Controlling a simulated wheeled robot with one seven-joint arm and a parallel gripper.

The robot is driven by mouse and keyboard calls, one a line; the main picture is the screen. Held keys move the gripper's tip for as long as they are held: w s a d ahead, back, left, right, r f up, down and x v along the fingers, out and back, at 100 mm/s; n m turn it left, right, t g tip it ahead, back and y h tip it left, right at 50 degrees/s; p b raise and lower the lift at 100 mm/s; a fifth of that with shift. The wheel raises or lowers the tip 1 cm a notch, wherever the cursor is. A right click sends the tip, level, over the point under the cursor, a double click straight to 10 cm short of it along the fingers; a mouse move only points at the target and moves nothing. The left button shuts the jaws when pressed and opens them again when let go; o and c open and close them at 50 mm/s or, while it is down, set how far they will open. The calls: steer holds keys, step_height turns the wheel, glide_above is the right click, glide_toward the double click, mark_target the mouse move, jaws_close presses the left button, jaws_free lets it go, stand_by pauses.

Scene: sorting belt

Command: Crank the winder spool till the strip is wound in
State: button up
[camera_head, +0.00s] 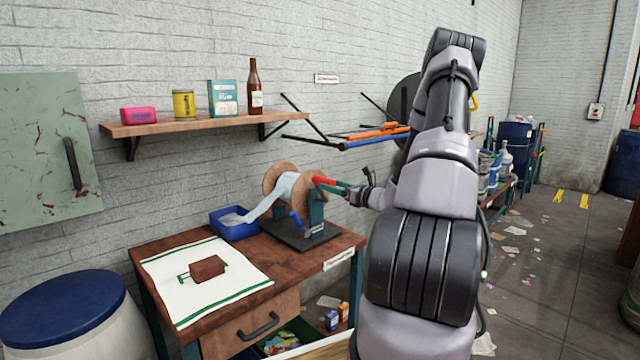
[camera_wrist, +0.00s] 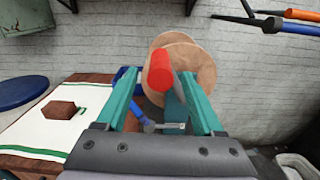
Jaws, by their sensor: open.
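The winder spool (camera_head: 276,180) has two round wooden flanges and stands on a dark base on the wooden table. Its near flange (camera_wrist: 200,62) fills the middle of the wrist view. A pale strip (camera_head: 265,203) runs from the spool down into a blue tray (camera_head: 236,232). A red crank handle (camera_head: 321,180) sticks out from the spool's near side. My gripper (camera_head: 329,185) is open, with its teal fingers at the handle. In the wrist view the red handle (camera_wrist: 160,70) shows between the fingertips; I cannot tell whether they touch it. A blue lever (camera_head: 297,222) sits below.
A white cloth (camera_head: 240,282) with a brown block (camera_head: 207,268) lies on the table (camera_head: 310,262) at front left. A wall shelf (camera_head: 190,125) with several goods hangs above. A rack with orange and blue bars (camera_head: 372,134) juts out behind my arm.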

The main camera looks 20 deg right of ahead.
mark_target(321, 182)
steer(key=x, duration=0.6)
steer(key=shift+w, duration=0.15)
steer(key=shift+c, duration=0.3)
jaws_close()
steer(key=shift+a+f, duration=0.1)
stand_by(0.9)
